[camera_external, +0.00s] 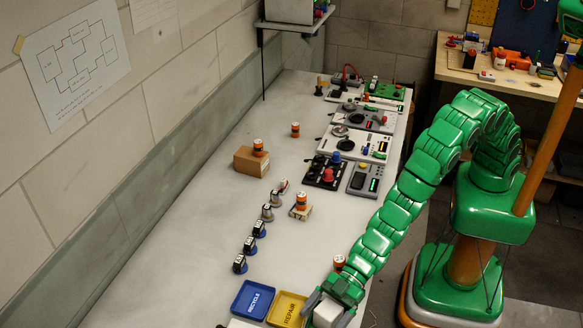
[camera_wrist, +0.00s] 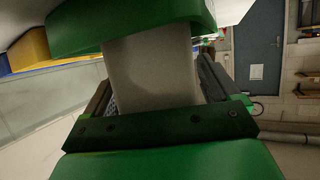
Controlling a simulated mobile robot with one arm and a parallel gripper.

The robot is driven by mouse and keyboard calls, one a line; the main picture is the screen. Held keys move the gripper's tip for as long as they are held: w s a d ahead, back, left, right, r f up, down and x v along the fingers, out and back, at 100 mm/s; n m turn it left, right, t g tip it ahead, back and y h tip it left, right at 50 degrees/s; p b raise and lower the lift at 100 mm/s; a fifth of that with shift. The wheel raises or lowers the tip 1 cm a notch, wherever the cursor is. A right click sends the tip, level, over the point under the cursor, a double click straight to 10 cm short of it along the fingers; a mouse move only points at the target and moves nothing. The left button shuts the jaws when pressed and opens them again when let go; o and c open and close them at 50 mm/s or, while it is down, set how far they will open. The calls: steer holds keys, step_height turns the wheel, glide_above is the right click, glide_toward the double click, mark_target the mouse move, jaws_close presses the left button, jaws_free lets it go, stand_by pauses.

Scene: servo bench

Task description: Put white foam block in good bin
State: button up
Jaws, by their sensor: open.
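The white foam block (camera_external: 327,314) is at the bottom of the external view, at the end of my green arm. My gripper (camera_external: 329,306) is around it, one finger on each side, and the jaws are open. In the wrist view the pale block (camera_wrist: 152,68) sits between the two dark fingers; whether either touches it cannot be told. What lies under the block is hidden. No bin labelled good can be read; a white edge (camera_external: 240,323) shows at the bottom of the external view, left of the gripper, mostly cut off.
A blue RECYCLE bin (camera_external: 253,299) and a yellow REPAIR bin (camera_external: 287,309) stand left of my gripper. An orange-and-white cylinder (camera_external: 339,262) is close behind it. Several small servos, a cardboard box (camera_external: 251,161) and testers stand farther back. The bench's left side is clear.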

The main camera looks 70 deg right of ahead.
steer(key=shift+r, duration=0.15)
steer(key=v, duration=1.2)
steer(key=shift+w, duration=0.1)
stand_by(0.6)
